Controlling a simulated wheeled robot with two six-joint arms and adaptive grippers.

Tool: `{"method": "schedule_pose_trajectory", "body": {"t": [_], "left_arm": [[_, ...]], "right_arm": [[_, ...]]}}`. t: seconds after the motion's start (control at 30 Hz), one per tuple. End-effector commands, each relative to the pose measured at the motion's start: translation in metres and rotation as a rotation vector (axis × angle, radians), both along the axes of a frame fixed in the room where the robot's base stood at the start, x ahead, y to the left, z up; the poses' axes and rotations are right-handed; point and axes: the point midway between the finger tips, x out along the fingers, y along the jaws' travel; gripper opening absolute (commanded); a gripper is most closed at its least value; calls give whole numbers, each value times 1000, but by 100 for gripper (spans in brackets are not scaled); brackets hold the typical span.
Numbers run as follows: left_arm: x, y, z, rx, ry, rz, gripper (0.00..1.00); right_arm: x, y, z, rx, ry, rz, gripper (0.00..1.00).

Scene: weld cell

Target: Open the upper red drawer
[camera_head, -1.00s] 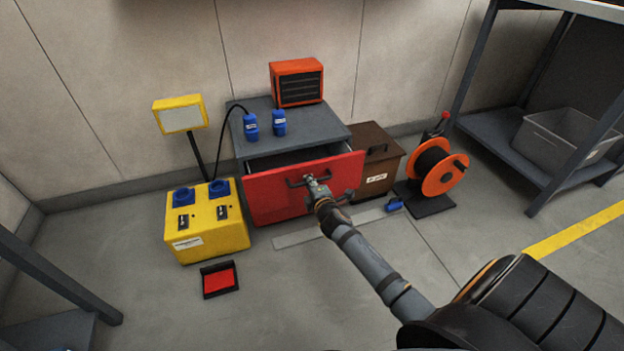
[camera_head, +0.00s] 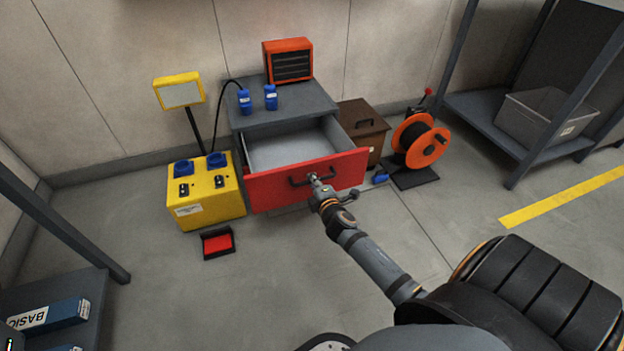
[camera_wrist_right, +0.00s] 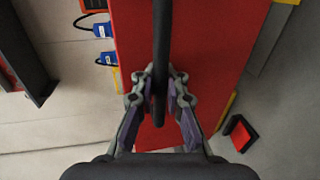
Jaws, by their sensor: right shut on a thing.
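The upper red drawer (camera_head: 270,184) of the grey cabinet (camera_head: 285,108) stands pulled well out, and its pale inside shows empty. Its dark bar handle (camera_head: 300,182) is on the red front. In the right wrist view the fingers of my right gripper (camera_wrist_right: 160,88) are closed around the dark handle bar (camera_wrist_right: 161,50), with the red front (camera_wrist_right: 215,60) behind. My left gripper is not in view.
A brown box (camera_head: 362,125) and an orange cable reel (camera_head: 420,147) stand right. A blue plug (camera_head: 380,179) lies near. Floor in front is clear.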

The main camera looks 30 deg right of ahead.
Motion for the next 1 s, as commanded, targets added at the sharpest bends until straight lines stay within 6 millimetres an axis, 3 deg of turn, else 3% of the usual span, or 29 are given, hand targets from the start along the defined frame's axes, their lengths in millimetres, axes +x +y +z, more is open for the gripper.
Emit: {"method": "schedule_pose_trajectory", "body": {"t": [0.13, 0.17, 0.23, 0.57, 1.0], "left_arm": [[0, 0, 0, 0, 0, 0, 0], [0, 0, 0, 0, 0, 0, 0], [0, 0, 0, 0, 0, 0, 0], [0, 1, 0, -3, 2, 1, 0], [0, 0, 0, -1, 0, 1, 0]], "right_arm": [[0, -1, 1, -3, 0, -2, 0], [0, -1, 1, -3, 0, -2, 13], [1, -1, 1, -2, 0, -1, 21], [-4, 1, 1, -1, 0, 0, 21], [-95, 22, 19, -2, 4, 0, 21]]}}
